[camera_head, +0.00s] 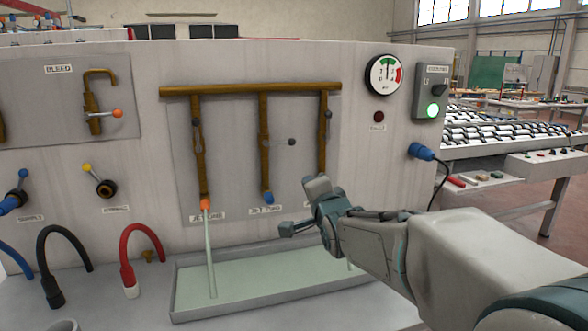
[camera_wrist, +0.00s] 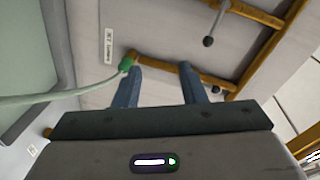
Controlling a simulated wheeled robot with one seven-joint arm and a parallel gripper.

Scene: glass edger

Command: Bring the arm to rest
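My arm reaches in from the right in the head view, with my gripper (camera_head: 303,207) in front of the lower end of the right brass pipe (camera_head: 323,130). In the wrist view my gripper (camera_wrist: 160,82) has its two fingers apart with nothing held between them. A green nozzle (camera_wrist: 126,64) lies just past the left fingertip, and a pale stream (camera_wrist: 60,98) runs from it. My gripper hides this nozzle in the head view. A dark valve knob (camera_wrist: 208,41) is beyond the fingers.
The left pipe's orange nozzle (camera_head: 205,204) pours a stream into the tray (camera_head: 178,290); the middle blue nozzle (camera_head: 267,198) shows none. The middle lever (camera_head: 291,142) points sideways. A switch box (camera_head: 431,92) with a lit green lamp and a blue plug (camera_head: 420,151) are at the right.

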